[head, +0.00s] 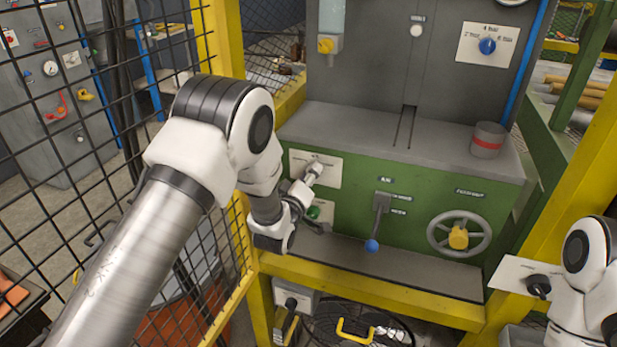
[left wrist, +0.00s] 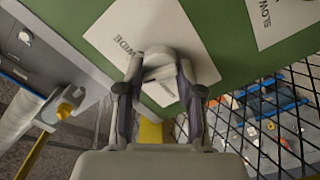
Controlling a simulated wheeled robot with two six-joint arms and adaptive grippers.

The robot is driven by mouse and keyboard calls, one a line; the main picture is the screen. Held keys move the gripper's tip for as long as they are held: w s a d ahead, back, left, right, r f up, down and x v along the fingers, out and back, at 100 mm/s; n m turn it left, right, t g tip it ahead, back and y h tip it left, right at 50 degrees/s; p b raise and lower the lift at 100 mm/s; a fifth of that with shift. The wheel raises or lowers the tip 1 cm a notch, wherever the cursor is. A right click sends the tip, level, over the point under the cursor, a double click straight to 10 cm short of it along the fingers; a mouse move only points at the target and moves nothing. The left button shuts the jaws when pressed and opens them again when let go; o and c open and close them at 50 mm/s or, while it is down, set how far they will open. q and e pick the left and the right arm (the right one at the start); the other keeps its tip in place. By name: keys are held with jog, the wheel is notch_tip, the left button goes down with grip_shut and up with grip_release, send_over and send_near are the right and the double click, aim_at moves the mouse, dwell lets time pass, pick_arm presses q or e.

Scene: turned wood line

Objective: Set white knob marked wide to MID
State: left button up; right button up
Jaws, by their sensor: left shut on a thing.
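The white knob (left wrist: 158,60) sits on a white plate (left wrist: 103,33) on the green panel in the left wrist view. The word WIDE is readable beside it; other marks are hidden or too small. My left gripper (left wrist: 158,88) is shut on the knob, one finger on each side. In the head view my left gripper (head: 302,192) reaches the plate (head: 298,163) at the left of the green machine front. The knob (head: 315,169) is partly covered there, and its setting cannot be told. My right arm shows at the right edge, its gripper out of view.
A green button (head: 314,212) is just below the plate. A lever with a blue ball (head: 372,245) and a handwheel (head: 459,234) are to the right. A yellow-framed mesh fence (head: 205,255) stands close to my left arm. A second plate marked SLOW (left wrist: 285,18) is near the knob.

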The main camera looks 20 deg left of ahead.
pick_arm(q)
jog(key=shift+f+n, duration=0.1)
jog(key=shift+n, duration=1.1)
jog(key=shift+d, duration=0.1)
jog(key=o, duration=1.1)
jog(key=shift+w, duration=0.1)
jog(key=shift+o, duration=0.2)
jog(key=shift+w+d+f, duration=0.1)
jog(key=shift+w+d, duration=0.1)
jog(key=s, duration=1.2)
jog(key=shift+a, duration=0.25)
jog(key=shift+s, duration=0.1)
